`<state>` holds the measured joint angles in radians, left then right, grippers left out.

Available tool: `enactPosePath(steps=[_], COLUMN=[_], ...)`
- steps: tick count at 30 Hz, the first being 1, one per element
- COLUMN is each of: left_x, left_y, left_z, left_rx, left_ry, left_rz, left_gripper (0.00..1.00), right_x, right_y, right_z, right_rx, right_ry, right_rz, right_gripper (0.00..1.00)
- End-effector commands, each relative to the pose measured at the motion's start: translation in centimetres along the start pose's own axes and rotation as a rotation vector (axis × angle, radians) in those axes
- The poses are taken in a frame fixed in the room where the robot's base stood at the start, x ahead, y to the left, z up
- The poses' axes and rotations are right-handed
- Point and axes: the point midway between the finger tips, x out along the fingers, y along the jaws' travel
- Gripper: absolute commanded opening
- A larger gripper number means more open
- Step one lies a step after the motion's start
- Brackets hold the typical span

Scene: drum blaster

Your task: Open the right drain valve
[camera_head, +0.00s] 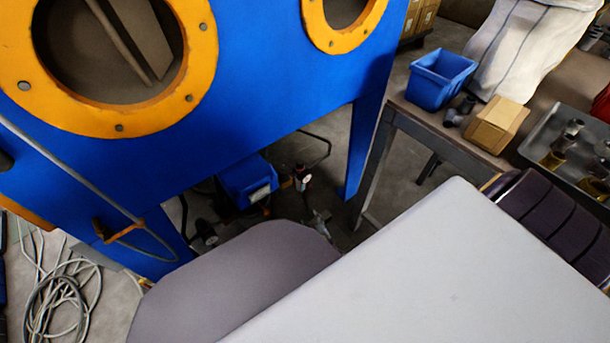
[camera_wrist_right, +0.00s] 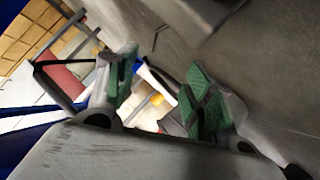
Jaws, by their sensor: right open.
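The blue blaster cabinet (camera_head: 255,120) with orange porthole rings fills the upper left of the head view. Beneath it are a small blue box (camera_head: 248,182), a dark fitting with a round white gauge (camera_head: 303,178) and a small grey metal fitting (camera_head: 319,222). I cannot tell which part is the right drain valve; no valve handle is clear. My right gripper (camera_wrist_right: 162,88) shows in the wrist view with its green-padded fingers apart and nothing visible between them. In the head view, my own grey arm links hide most of the area around it. My left gripper is not in view.
A workbench (camera_head: 418,124) at right holds a blue bin (camera_head: 440,78), a cardboard box (camera_head: 497,124) and a grey tray (camera_head: 545,120) of fittings. A cabinet leg (camera_head: 366,145) stands right of the plumbing. Coiled cable (camera_head: 62,300) lies on the floor at lower left.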

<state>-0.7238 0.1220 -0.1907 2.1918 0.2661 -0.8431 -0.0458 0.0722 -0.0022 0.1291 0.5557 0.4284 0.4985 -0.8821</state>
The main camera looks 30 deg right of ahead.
Motion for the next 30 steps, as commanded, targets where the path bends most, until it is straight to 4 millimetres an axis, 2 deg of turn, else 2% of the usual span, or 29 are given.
enactPosePath(steps=[6, 11, 17, 30], left_x=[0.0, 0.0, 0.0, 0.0], left_y=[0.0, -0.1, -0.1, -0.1], left_z=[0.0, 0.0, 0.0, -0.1], left_rx=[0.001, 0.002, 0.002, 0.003], left_ry=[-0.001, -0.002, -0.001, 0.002], left_rz=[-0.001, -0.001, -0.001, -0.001], left_gripper=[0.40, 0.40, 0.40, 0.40], right_x=[-0.4, -0.8, -0.9, -0.8], right_y=[3.0, 4.5, 4.7, 4.6], right_z=[-2.2, -3.5, -3.6, -3.6], right_rx=[-0.169, -0.301, -0.382, -0.388], right_ry=[0.092, 0.130, 0.125, 0.124], right_rz=[0.145, 0.232, 0.245, 0.244], right_gripper=[0.52, 0.52, 0.52, 0.52])
